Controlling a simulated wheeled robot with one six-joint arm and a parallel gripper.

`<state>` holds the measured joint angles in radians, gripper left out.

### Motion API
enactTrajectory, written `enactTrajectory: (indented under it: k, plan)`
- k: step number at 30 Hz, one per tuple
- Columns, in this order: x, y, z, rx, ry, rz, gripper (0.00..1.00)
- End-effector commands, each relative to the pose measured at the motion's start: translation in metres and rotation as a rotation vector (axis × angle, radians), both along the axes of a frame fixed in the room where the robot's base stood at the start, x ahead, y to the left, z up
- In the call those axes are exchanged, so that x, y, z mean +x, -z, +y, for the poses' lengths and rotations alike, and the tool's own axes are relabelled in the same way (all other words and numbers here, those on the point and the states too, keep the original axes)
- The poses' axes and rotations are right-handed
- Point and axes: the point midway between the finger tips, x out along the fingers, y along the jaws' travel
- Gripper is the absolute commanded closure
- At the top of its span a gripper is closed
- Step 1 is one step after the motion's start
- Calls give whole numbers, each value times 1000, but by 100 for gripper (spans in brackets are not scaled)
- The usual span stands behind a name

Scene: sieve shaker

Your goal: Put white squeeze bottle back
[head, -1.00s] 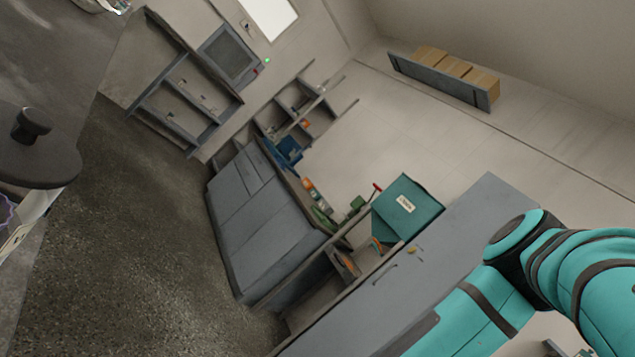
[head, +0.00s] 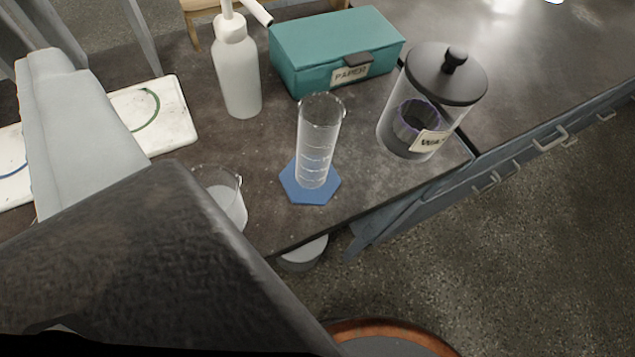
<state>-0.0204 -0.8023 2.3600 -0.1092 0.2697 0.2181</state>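The white squeeze bottle (head: 238,78) stands upright on the dark bench top at the upper middle. Its bent spout points right, and its top reaches the upper edge of the picture. What looks like my gripper (head: 60,95) fills the left side, with a dark body close to the camera and a light grey finger-like part beyond it. That part is left of the bottle and clear of it. I cannot see a second finger, so its opening is hidden.
A teal box (head: 335,50) stands right of the bottle. A measuring cylinder (head: 318,145) with a blue base, a beaker (head: 222,195) and a lidded jar (head: 440,95) stand nearer the bench edge. A white board (head: 165,115) lies at left. Bare bench shows at upper right.

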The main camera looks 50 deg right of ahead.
Motion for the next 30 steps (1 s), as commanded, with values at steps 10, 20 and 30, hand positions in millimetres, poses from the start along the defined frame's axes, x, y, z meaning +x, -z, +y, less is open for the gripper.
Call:
enactTrajectory:
  k: [10, 20, 30]
  plan:
    - [-39, -33, -1, -104, -25, -206, 29]
    - [-39, -33, -1, -106, -25, -207, 29]
    - [-39, -33, -1, -106, -25, -206, 29]
